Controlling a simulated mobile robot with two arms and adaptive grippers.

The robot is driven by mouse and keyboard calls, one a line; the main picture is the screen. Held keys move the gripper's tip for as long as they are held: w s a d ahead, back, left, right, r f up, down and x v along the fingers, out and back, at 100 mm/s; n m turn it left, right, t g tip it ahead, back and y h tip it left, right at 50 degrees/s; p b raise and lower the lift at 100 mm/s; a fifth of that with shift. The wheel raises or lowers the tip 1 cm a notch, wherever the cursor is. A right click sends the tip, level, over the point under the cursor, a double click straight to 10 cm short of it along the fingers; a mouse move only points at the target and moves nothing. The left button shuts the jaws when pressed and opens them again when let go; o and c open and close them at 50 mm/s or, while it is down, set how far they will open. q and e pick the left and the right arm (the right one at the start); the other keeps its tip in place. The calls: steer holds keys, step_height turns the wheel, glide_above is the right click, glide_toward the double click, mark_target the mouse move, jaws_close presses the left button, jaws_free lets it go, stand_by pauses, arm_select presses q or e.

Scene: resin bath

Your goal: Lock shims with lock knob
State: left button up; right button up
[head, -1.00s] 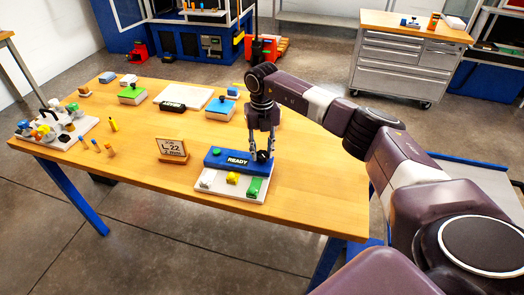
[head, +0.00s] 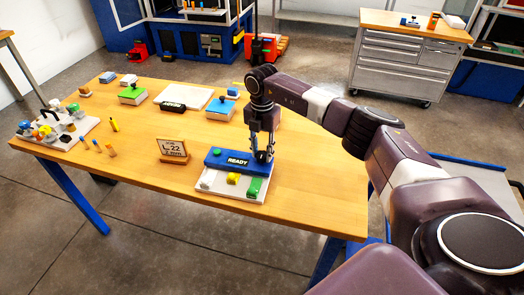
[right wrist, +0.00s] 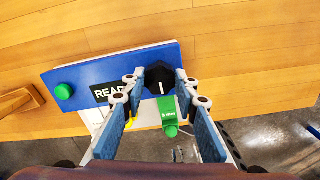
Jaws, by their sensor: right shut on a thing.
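A fixture with a blue panel (head: 214,164) reading READY and a white base (head: 222,191) sits near the table's front right. A black lock knob (right wrist: 160,74) with a white pointer line is at the panel's right end. My right gripper (head: 264,156) comes down from above and is shut on the knob, one finger on each side; its fingers also show in the right wrist view (right wrist: 157,85). A green block (head: 254,187) and a yellow piece (head: 233,179) sit on the base; I cannot tell which parts are shims. My left gripper is not in view.
A sign (head: 173,149) reading L-22 stands left of the fixture. A green button (right wrist: 65,91) is at the panel's left end. The table right of the fixture is clear.

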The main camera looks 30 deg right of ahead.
mark_target(262, 154)
steer(key=shift+w+r, duration=0.1)
steer(key=shift+d, duration=0.1)
stand_by(0.3)
steer(key=o, duration=1.2)
steer(key=shift+c, duration=0.2)
step_height(262, 154, up, 12)
